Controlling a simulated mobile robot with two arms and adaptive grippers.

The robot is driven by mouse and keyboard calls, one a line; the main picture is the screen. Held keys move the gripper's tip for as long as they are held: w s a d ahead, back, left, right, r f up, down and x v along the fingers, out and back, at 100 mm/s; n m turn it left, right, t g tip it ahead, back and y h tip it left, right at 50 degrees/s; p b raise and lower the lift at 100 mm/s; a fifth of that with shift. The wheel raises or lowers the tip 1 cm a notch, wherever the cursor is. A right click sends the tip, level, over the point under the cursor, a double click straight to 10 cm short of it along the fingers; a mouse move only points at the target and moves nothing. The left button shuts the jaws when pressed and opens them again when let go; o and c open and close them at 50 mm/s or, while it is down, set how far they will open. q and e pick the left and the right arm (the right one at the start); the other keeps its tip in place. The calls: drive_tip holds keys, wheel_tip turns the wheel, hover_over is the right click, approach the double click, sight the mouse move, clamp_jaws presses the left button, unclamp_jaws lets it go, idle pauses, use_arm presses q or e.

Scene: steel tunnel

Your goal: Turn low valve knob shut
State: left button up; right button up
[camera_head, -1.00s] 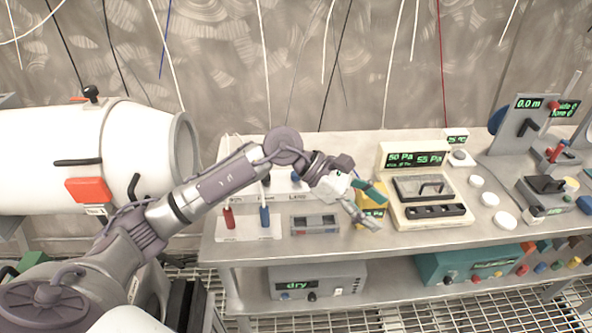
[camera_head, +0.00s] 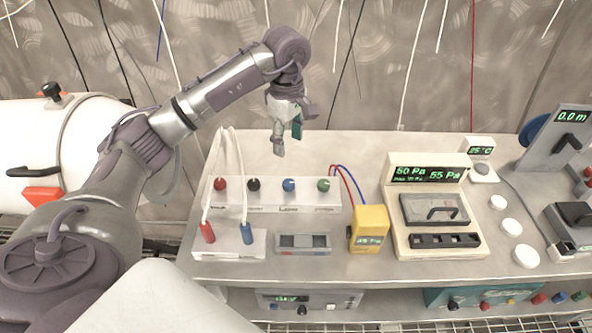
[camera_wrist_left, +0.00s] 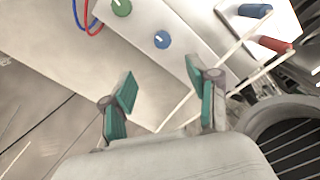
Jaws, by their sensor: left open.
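A white valve panel (camera_head: 270,203) on the bench carries a red, a black, a blue and a green knob in a row. The blue knob (camera_head: 289,185) sits above a label that reads like "Low". It also shows in the left wrist view (camera_wrist_left: 162,40), with the green knob (camera_wrist_left: 121,7) to its left. My left gripper (camera_head: 288,138) is open and empty, pointing down above and behind the panel. In the wrist view, its green-padded fingers (camera_wrist_left: 163,103) stand apart, with the blue knob beyond the gap. My right gripper is not in view.
White leads run from the red plug (camera_head: 208,232) and blue plug (camera_head: 247,233) up past the panel's left side. A yellow meter (camera_head: 369,229) and a pressure gauge box (camera_head: 425,178) stand to the right. The bench behind them is clear.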

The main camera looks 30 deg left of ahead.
use_arm(q)
approach(288, 182)
drive_tip(key=shift+s+f+p, duration=0.3)
drive_tip(key=shift+p, duration=0.1)
drive_tip(key=f, duration=0.3)
drive_tip(key=shift+w+f+p, duration=0.25)
drive_tip(key=shift+f+p, duration=0.05)
drive_tip(key=shift+f, duration=0.05)
wheel_tip(288, 182, down, 4)
drive_tip(key=shift+r, duration=0.2)
drive_tip(key=shift+f+p, duration=0.3)
drive_tip(key=shift+f, duration=0.2)
drive_tip(key=shift+c, duration=1)
clamp_jaws()
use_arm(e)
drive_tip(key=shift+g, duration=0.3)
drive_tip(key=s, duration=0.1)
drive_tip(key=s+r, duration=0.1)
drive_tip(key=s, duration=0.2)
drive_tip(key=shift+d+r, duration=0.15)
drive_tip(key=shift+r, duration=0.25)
